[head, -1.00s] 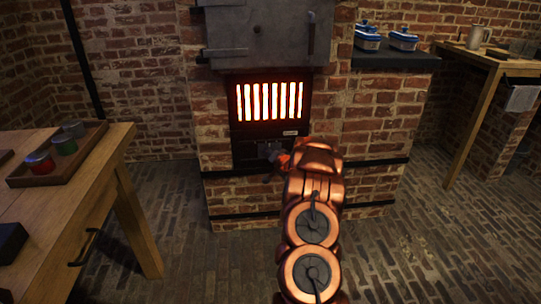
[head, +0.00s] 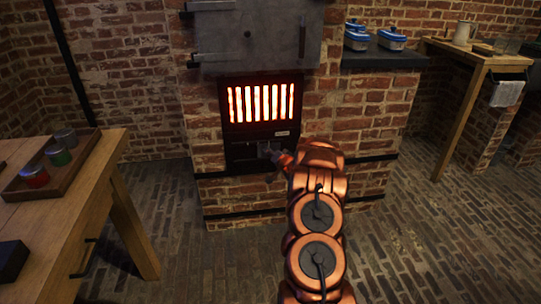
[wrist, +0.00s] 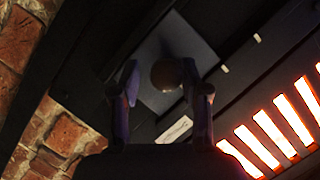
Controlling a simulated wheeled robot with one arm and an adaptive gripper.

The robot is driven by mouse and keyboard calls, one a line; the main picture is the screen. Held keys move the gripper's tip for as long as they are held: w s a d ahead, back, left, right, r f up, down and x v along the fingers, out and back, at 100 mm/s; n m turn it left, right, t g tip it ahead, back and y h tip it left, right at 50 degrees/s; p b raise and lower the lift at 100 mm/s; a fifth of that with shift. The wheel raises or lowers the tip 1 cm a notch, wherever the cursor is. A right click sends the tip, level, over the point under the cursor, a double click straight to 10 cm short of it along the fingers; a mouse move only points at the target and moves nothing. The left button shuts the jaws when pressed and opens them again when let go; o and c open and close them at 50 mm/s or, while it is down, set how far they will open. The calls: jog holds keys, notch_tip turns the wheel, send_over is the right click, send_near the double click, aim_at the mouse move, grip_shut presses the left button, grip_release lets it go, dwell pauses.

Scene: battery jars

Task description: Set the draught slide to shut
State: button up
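The draught slide is a grey plate (wrist: 202,48) with a round brown knob (wrist: 166,75), set in a dark track below the glowing fire grate. In the wrist view my gripper (wrist: 160,75) has its two fingers apart, one on each side of the knob. A gap shows at the left finger; the right finger is close to the knob, and I cannot tell if it touches. Two small pale marks (wrist: 257,38) show along the track. In the head view my gripper (head: 270,153) is at the stove front below the grate (head: 260,103), and my arm partly covers the slide.
A pale label (head: 281,133) is under the grate. A wooden table (head: 60,215) with a tray of jars stands at left. Blue and white dishes (head: 391,39) sit on a dark ledge at right. The brick floor between is clear.

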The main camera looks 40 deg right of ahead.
jog(key=shift+o, duration=0.8)
jog(key=shift+w+a, duration=0.1)
jog(key=shift+a, duration=0.05)
jog(key=v, duration=1.2)
